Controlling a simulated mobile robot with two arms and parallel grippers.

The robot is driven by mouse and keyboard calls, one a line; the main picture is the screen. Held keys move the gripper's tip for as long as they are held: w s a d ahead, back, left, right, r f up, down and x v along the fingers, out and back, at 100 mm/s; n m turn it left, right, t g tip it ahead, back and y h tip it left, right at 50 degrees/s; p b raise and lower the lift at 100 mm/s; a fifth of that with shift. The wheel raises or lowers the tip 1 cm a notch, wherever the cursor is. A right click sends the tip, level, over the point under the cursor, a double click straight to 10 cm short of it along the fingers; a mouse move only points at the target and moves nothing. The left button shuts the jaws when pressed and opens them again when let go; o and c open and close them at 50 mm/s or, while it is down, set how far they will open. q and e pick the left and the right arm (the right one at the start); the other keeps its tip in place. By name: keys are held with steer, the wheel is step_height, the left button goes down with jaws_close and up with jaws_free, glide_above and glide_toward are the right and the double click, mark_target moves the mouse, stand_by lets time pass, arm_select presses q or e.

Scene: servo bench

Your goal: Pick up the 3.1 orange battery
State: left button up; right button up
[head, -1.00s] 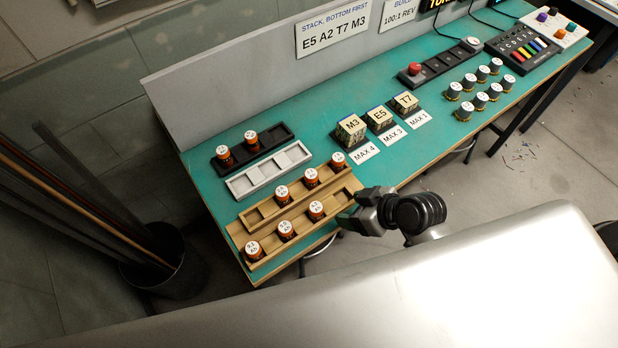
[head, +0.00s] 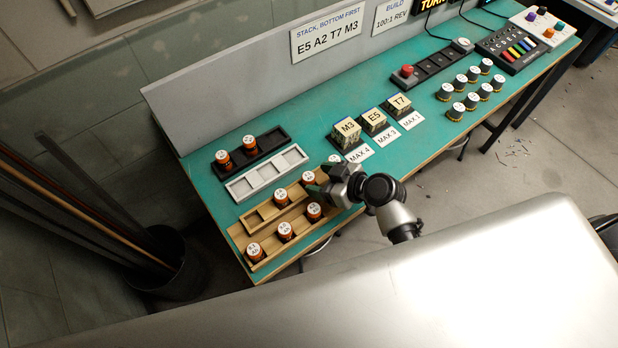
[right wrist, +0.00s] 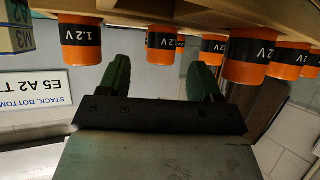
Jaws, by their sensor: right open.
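Several orange batteries with white caps stand on the left of the bench. In the wooden rack's back row are a battery (head: 281,199), another (head: 308,181) and one (head: 334,160) partly behind my gripper. The front row holds one at left (head: 255,252), one in the middle (head: 285,232) and one at right (head: 314,213). Cap writing is too small to tell which is 3.1. My right gripper (head: 322,186) is open and empty over the rack's right end. In the right wrist view its green fingers (right wrist: 161,80) sit below batteries marked 1.2 V, one nearby (right wrist: 163,43). My left gripper is out of view.
A black tray (head: 268,142) holds two more orange batteries. An empty white tray (head: 266,174) lies in front of it. Stacked blocks M3, E5 and T7 (head: 373,121) stand right of the gripper. A back panel (head: 230,105) borders the bench.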

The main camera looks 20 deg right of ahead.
mark_target(313, 178)
steer(key=x, duration=0.3)
steer(key=shift+w+a+p, duration=0.15)
steer(key=shift+p, duration=0.2)
steer(key=c, duration=1.1)
steer(key=shift+o, duration=0.2)
